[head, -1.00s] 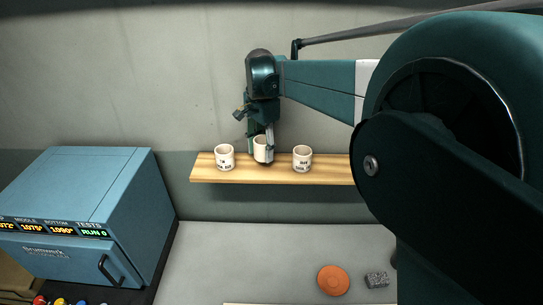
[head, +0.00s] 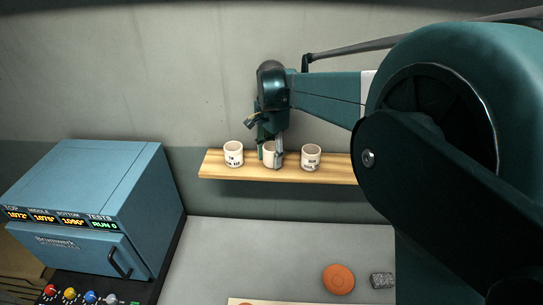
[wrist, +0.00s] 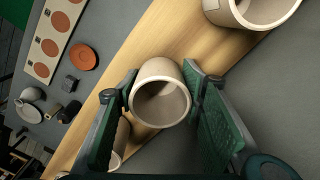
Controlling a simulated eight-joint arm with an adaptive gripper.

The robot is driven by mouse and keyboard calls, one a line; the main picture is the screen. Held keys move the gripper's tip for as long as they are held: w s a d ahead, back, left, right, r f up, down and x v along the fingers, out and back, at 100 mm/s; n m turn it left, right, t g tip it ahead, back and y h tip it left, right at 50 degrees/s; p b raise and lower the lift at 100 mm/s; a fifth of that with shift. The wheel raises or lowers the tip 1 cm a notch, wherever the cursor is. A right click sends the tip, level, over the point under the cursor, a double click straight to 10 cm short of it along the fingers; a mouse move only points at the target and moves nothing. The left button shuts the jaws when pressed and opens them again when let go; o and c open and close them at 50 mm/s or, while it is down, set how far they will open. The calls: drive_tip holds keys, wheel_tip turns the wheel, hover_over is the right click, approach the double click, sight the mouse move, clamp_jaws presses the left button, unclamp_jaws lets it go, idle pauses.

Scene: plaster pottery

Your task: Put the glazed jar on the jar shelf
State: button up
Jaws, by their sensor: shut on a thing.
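The glazed jar (head: 270,158), a small cream-white round pot, is between the fingers of my gripper (head: 270,163). It stands upright over the middle of the wooden jar shelf (head: 285,174), level with the jars beside it, and its base appears to be on or very near the wood. In the wrist view the jar's open mouth (wrist: 160,102) shows between the two green finger pads, which are shut on its sides. The fingers partly hide it in the head view.
A lettered jar (head: 233,155) stands left of it and another (head: 311,158) right, both with small gaps. A blue kiln (head: 95,200) is at lower left. An orange disc (head: 338,279) and a grey block (head: 382,281) lie on the table below.

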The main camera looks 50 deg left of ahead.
drive_tip(key=shift+f, duration=0.2)
drive_tip(key=o, duration=1)
drive_tip(key=shift+c, duration=0.2)
drive_tip(key=shift+r, duration=0.15)
wheel_tip(320, 180, up, 12)
drive_tip(key=b, duration=0.1)
idle(0.4)
drive_tip(key=shift+d, duration=0.1)
idle(0.3)
